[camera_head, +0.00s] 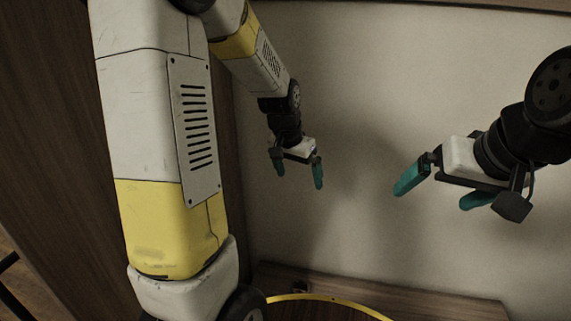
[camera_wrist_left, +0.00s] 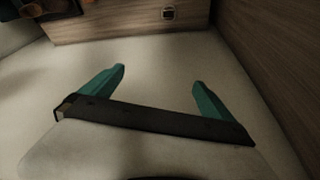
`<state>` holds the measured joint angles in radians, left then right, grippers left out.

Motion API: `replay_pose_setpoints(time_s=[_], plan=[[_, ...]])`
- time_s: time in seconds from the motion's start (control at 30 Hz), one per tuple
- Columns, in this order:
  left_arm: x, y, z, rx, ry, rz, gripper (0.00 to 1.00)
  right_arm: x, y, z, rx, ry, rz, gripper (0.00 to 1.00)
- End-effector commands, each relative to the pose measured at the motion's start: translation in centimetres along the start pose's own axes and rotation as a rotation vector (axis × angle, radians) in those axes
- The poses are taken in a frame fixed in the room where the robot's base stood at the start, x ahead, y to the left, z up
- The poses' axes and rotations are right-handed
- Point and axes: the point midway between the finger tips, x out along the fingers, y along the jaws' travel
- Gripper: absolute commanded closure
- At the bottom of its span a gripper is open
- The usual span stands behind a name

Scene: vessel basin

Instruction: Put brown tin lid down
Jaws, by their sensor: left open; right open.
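I cannot make out the brown tin lid in either view. My left gripper (camera_head: 299,177) is open and empty, its two teal fingers apart in front of the pale surface in the head view. In the left wrist view its fingers (camera_wrist_left: 160,76) are spread with nothing between them. My right gripper (camera_head: 436,198) is open at the right of the head view, with no object visible between its teal fingers.
A dark wooden panel (camera_head: 50,130) stands on the left. A low wooden piece (camera_head: 430,304) lies at the bottom of the head view. The left wrist view shows a wooden board (camera_wrist_left: 110,27) and unclear dark and orange things at its top left corner.

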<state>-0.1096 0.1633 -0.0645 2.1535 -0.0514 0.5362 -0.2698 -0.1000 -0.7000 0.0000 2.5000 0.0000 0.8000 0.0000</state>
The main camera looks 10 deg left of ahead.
Motion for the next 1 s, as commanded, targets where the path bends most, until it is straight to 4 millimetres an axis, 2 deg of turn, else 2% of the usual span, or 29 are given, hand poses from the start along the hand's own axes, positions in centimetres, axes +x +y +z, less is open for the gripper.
replay_pose_setpoints(time_s=[0.03, 0.2, 0.4, 0.5, 0.7, 1.0], plan=[[-2.5, 0.3, 0.6, -0.021, 0.028, -0.001, 0.01, 0.0, 0.0, 0.0, 0.000, 0.000, 0.000, 0.00], [-8.9, 1.8, 3.5, -0.095, 0.096, 0.003, 0.01, 0.0, 0.0, 0.0, 0.000, 0.000, 0.000, 0.00], [-14.7, 3.7, 8.1, -0.176, 0.175, 0.009, 0.01, 0.0, 0.0, 0.0, 0.000, 0.000, 0.000, 0.00], [-16.6, 4.7, 10.5, -0.212, 0.208, 0.012, 0.01, 0.0, 0.0, 0.0, 0.000, 0.000, 0.000, 0.00], [-18.5, 5.9, 13.7, -0.258, 0.251, 0.016, 0.01, 0.0, 0.0, 0.0, 0.000, 0.000, 0.000, 0.00], [-18.8, 6.2, 14.5, -0.271, 0.259, 0.017, 0.01, 0.0, 0.0, 0.0, 0.000, 0.000, 0.000, 0.00]])
